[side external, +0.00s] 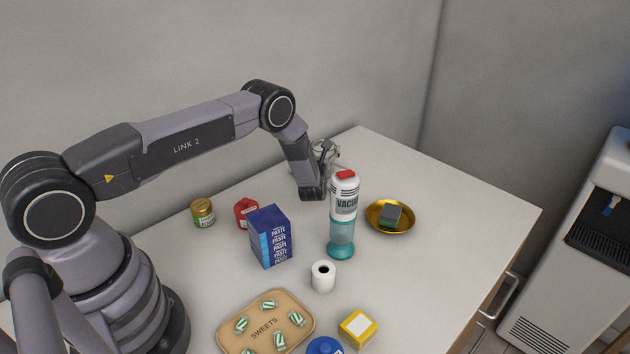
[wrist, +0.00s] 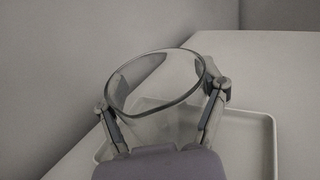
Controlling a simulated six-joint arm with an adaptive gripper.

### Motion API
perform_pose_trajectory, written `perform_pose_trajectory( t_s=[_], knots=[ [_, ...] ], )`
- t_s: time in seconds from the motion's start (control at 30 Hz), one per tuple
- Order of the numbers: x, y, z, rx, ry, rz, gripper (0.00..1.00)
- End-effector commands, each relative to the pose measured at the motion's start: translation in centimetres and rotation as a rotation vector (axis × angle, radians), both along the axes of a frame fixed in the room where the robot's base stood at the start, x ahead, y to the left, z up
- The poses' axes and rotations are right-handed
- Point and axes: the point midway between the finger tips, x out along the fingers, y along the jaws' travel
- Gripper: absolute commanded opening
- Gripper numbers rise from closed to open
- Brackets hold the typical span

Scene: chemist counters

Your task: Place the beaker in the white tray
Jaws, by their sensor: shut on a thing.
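The beaker (wrist: 155,98) is clear glass with a wide round rim. In the wrist view my gripper (wrist: 164,96) has a finger on each side of it and is shut on it. The beaker looks slightly tilted there. The white tray (wrist: 267,116) shows behind and around the beaker, with its rim out to the right and left. Whether the beaker's base touches the tray is hidden. In the side view my gripper (side external: 325,158) is at the back of the counter, and the beaker shows only faintly there.
A white and teal vacuum bottle (side external: 343,215) stands just in front of my gripper. A gold bowl (side external: 378,222) holding a sponge-like block is to its right. A blue paste box (side external: 271,237), red container (side external: 245,213) and jar (side external: 203,213) are left. The counter's right side is clear.

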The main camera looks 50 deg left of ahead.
Motion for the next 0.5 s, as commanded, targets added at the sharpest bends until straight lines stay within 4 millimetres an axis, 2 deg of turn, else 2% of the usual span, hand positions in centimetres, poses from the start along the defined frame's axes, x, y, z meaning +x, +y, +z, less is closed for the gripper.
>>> perform_pose_trajectory(
  t_s=[0.33, 0.37, 0.5],
  knots=[
    [-0.01, -0.03, -0.31, 0.001, -0.001, 0.000, 0.34],
    [-0.02, -0.02, -0.39, 0.000, 0.000, 0.000, 0.73],
    [-0.01, -0.03, -0.33, 0.000, 0.000, 0.000, 0.92]
  ],
)
